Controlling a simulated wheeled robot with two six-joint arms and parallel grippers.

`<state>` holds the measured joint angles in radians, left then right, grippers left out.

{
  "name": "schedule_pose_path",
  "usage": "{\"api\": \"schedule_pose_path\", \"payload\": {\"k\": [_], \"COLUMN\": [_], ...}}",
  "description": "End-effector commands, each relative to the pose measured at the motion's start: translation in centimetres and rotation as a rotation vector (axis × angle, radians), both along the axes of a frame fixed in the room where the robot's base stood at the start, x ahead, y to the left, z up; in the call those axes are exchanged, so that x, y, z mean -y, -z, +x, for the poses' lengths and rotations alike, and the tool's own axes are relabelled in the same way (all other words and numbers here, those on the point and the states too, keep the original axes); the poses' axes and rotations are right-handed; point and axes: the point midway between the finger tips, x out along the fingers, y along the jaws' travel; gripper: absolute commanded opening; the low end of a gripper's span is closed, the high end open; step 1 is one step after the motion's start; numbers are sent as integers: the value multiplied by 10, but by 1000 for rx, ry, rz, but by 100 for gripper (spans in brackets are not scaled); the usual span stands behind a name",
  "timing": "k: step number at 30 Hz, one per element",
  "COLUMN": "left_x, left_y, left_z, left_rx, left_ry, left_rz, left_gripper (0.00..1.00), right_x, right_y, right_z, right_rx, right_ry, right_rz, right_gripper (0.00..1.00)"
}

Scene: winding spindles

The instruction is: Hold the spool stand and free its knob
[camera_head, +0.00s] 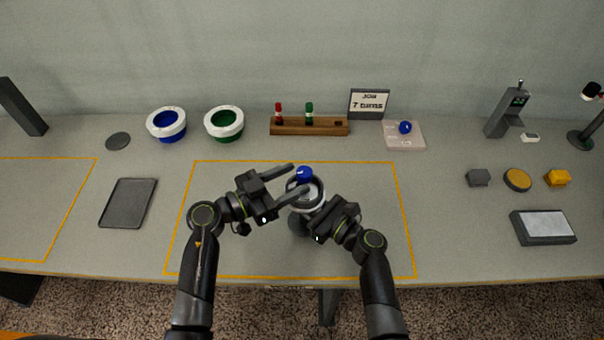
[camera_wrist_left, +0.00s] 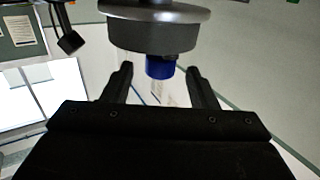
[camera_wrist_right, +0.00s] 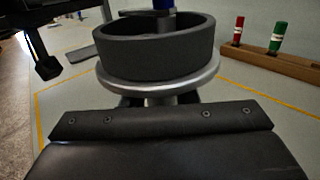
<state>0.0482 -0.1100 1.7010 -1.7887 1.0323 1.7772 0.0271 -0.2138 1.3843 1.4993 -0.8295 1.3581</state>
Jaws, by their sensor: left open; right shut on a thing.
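The spool stand (camera_head: 318,190) stands inside the middle orange outline, with a dark ring and a pale flange. Its blue knob (camera_head: 304,174) is on top; it also shows in the left wrist view (camera_wrist_left: 160,67). My left gripper (camera_head: 300,177) is open, its two fingers on either side of the knob with gaps between. My right gripper (camera_wrist_right: 160,101) is shut on the stand just below the flange (camera_wrist_right: 112,84); its fingertips are mostly hidden there. The knob is cut off at the top of the right wrist view (camera_wrist_right: 163,4).
Behind are a blue bowl (camera_head: 166,122), a green bowl (camera_head: 224,122), a wooden rack (camera_head: 290,127) with red and green bobbins, a "7 turns" sign (camera_head: 369,103) and a pale pad (camera_head: 404,140) with a blue ball. A dark tray (camera_head: 128,203) lies left. Table between is clear.

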Motion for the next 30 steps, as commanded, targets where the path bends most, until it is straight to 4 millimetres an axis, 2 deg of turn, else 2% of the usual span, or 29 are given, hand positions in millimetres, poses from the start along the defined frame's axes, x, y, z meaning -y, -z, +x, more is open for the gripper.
{"api": "schedule_pose_path", "payload": {"k": [1, 6, 12, 25, 30], "left_x": [-11, -42, -64, -71, -71], "left_y": [1, 1, 1, 0, 2], "left_z": [-7, -26, -40, -44, -38], "left_rx": [0, -1, -1, -1, -2], "left_ry": [-1, 1, 1, 2, 48], "left_rz": [6, 5, 3, 1, 5], "left_gripper": [53, 53, 53, 53, 53], "right_x": [0, 0, 0, 0, 0], "right_y": [1, 1, 1, 1, 1], "right_z": [0, 0, 0, -1, -1], "right_rx": [-1, -1, -2, -2, -2], "right_ry": [1, 0, 0, 0, 0], "right_rz": [-2, -2, -1, -1, -1], "right_gripper": [0, 0, 0, 0, 0]}}
